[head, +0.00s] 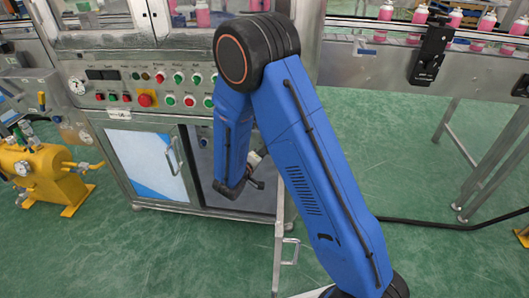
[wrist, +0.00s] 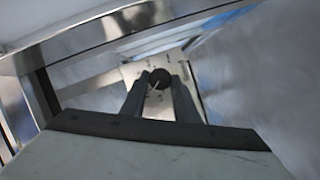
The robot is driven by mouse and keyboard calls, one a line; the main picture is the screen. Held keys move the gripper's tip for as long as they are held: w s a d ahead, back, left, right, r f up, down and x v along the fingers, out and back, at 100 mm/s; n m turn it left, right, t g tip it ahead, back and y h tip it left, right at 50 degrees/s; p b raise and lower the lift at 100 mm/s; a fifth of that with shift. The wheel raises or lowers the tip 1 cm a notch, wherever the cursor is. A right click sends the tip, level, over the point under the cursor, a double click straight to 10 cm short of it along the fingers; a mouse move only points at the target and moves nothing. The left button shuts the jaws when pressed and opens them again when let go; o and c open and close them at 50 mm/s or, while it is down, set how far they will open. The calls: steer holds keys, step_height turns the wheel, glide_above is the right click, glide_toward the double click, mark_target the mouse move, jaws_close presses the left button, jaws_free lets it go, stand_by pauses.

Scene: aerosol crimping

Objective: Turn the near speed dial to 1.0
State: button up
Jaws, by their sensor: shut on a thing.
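In the wrist view a small round black dial (wrist: 159,78) with a light pointer line sits on a pale plate (wrist: 131,73) that bears small dark marks. The marks are too small to read. My gripper (wrist: 160,80) has one finger on each side of the dial and is shut on it. In the head view my blue arm reaches down in front of the machine's lower cabinet. There my gripper (head: 254,184) is small and partly hidden by the arm, and the dial cannot be made out.
The cabinet has an open door (head: 278,255) beside my arm and a closed door (head: 150,165) at left. Above is a panel with several buttons and a red stop button (head: 146,100). A yellow machine (head: 45,172) stands at left. A conveyor (head: 380,55) with pink bottles runs at right.

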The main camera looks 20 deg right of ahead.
steer(key=n+t+h, duration=0.1)
steer(key=n, duration=0.5)
steer(key=f+n+t+h, duration=0.1)
steer(key=n, duration=0.2)
steer(key=shift+n+t+h, duration=0.3)
stand_by(0.4)
steer(key=o, duration=1.1)
steer(key=shift+c, duration=0.2)
steer(key=v, duration=1.7)
steer(key=shift+s+f, duration=0.2)
steer(key=shift+a, duration=0.25)
